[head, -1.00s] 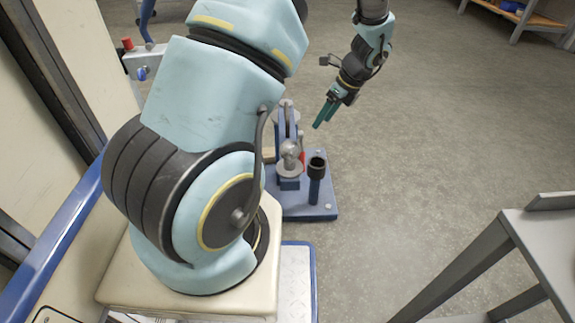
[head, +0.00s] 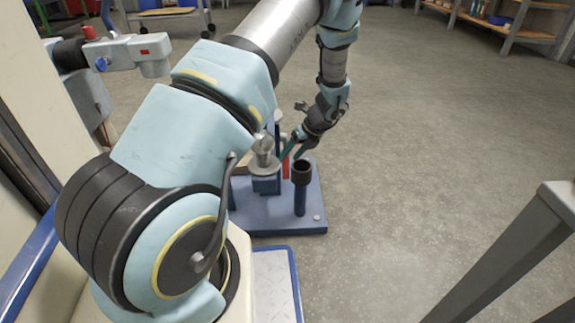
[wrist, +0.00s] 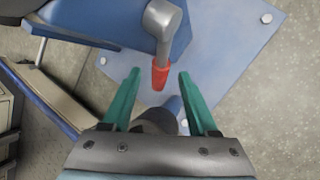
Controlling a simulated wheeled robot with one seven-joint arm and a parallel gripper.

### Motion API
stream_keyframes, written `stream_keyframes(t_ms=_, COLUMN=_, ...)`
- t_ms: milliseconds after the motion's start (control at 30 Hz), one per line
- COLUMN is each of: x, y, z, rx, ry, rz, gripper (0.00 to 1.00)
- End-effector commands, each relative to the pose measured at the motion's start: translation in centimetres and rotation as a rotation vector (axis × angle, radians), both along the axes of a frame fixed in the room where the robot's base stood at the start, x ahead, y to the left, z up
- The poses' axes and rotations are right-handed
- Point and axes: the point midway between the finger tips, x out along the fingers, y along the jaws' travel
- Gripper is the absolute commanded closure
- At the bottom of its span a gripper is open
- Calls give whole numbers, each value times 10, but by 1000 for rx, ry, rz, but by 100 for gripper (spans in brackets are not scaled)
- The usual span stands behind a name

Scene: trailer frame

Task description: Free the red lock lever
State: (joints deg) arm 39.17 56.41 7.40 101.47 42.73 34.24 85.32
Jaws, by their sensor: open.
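The red lock lever (wrist: 160,72) shows in the wrist view as a red grip on the end of a grey metal arm (wrist: 163,25). My gripper (wrist: 157,74) is open, with one green finger on each side of the red grip and a gap at both sides. In the head view my gripper (head: 291,150) is low over the blue fixture, and the red lever (head: 286,166) shows partly beside the fingers. How far the grip is from the fingers in depth I cannot tell.
The blue base plate (head: 290,222) carries a metal ball hitch (head: 264,152) and a post with a black cup (head: 302,173) close to my gripper. A grey table frame (head: 515,250) stands at the right. The floor between is clear.

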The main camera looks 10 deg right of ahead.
Motion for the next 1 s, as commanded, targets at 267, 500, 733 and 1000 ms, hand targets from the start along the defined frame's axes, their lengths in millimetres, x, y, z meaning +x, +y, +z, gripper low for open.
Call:
stream_keyframes(t_ms=267, x=5, y=10, z=-21, rx=0, ry=0, rz=1, gripper=40)
stream_keyframes(t_ms=500, x=6, y=11, z=-21, rx=-1, ry=-1, rz=1, gripper=40)
stream_keyframes(t_ms=733, x=6, y=11, z=-21, rx=-1, ry=-1, rz=1, gripper=62)
stream_keyframes(t_ms=1000, x=5, y=10, z=-21, rx=-1, ry=-1, rz=1, gripper=92)
